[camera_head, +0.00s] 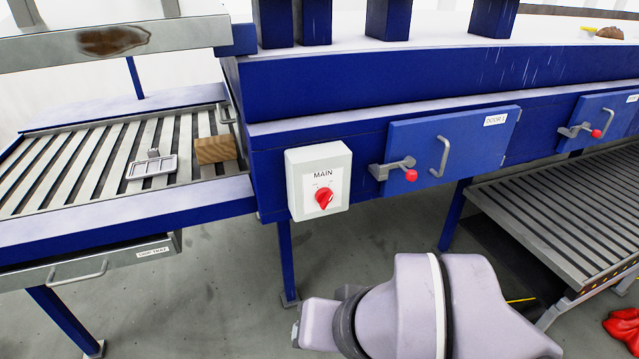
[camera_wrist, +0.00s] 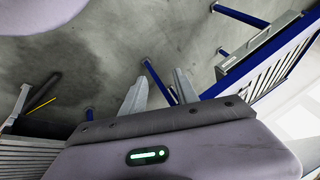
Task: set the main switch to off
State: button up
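The main switch is a red rotary knob (camera_head: 324,198) on a white box (camera_head: 306,180) labelled MAIN, fixed to the blue frame. The small marks above the knob are too small to read, so I cannot tell its setting. In the wrist view my gripper (camera_wrist: 160,78) has its two fingers apart with nothing between them. It faces the floor and blue legs, away from the switch, which is not in that view. In the head view my arm is low in front of the frame, below and right of the box, and the fingers do not show.
Right of the box are a blue door (camera_head: 455,150) with a red-tipped latch (camera_head: 396,171) and a handle. A slatted table (camera_head: 100,165) at left holds a wooden block (camera_head: 215,149) and a metal piece (camera_head: 152,167). A drawer (camera_head: 90,268) hangs beneath. Red gloves (camera_head: 622,328) lie at lower right.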

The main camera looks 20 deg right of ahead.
aim_at(323, 196)
jog(key=i+j, duration=0.2)
jog(key=j, duration=0.15)
jog(key=i+j+z, duration=0.1)
jog(key=j, duration=0.2)
jog(key=i+j, duration=0.25)
jog(key=j+z, duration=0.05)
jog(key=j, duration=0.05)
